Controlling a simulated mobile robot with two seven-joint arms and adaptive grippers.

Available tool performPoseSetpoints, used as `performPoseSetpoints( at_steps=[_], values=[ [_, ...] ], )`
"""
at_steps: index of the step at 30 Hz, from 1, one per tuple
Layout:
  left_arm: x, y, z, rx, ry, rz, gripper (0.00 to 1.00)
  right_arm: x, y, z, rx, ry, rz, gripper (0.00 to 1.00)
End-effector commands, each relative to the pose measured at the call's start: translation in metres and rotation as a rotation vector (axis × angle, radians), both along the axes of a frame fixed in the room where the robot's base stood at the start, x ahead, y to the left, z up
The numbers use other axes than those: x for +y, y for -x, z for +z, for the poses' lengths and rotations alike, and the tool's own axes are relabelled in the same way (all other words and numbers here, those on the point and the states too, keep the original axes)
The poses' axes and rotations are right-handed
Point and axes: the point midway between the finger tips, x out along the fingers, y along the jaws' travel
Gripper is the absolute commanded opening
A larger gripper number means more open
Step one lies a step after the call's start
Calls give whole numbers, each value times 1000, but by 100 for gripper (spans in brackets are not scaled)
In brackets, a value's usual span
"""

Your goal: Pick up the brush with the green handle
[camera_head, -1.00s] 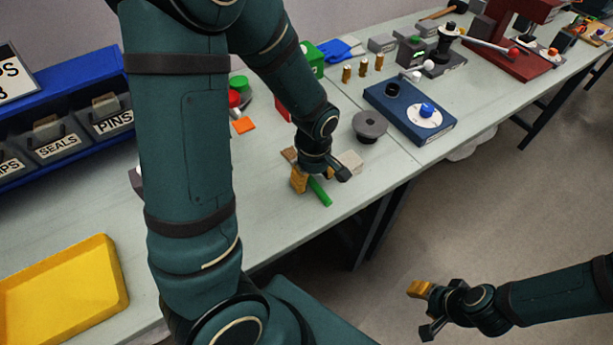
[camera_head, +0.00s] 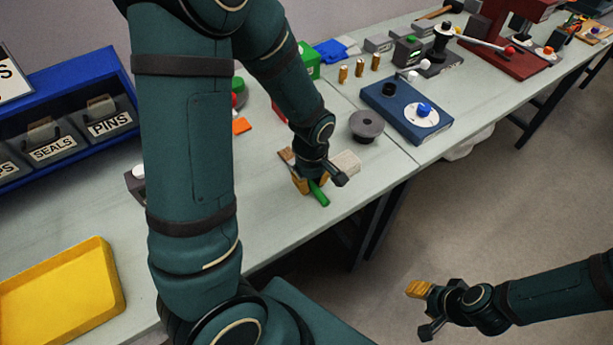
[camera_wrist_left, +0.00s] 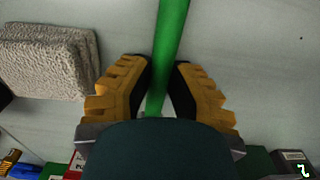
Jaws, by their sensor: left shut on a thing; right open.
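The green-handled brush shows in the head view by its green handle (camera_head: 319,195), which sticks out past my left gripper (camera_head: 312,184) toward the table's front edge. In the left wrist view, the green handle (camera_wrist_left: 168,45) runs between the two yellow-padded fingers of my left gripper (camera_wrist_left: 160,90), which is shut on it. The brush's head end is hidden by the gripper. I cannot tell whether the brush touches the table. My right gripper (camera_head: 425,308) is open and empty, out over the floor in front of the table.
A rough, light block (camera_wrist_left: 45,60) lies beside the left gripper. A grey round part (camera_head: 367,126) and a blue plate with a knob (camera_head: 400,115) stand to the right. A yellow tray (camera_head: 62,290) is at front left, a blue bin rack (camera_head: 95,85) behind it.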

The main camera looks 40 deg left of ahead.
Motion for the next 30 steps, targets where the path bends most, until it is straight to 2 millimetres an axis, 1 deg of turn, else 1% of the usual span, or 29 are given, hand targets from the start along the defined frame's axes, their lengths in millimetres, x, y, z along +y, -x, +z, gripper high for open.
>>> performPoseSetpoints(
  at_steps=[2,5,12,15,18,22,30],
  values=[
    [0,0,3,0,0,0,0,0,0,1,0,0,0,47],
    [0,0,15,-2,0,0,0,0,1,5,2,0,1,47],
    [0,-1,62,-4,1,-1,0,0,3,21,8,-1,2,47],
    [0,-1,79,-4,1,-1,0,0,3,25,8,-1,1,47],
    [0,0,91,-3,0,-1,0,0,2,28,6,-1,-1,47],
    [0,0,99,0,0,0,0,0,1,30,3,-1,-3,47],
    [0,0,100,1,0,0,0,0,1,30,2,-1,-3,47]
  ],
)
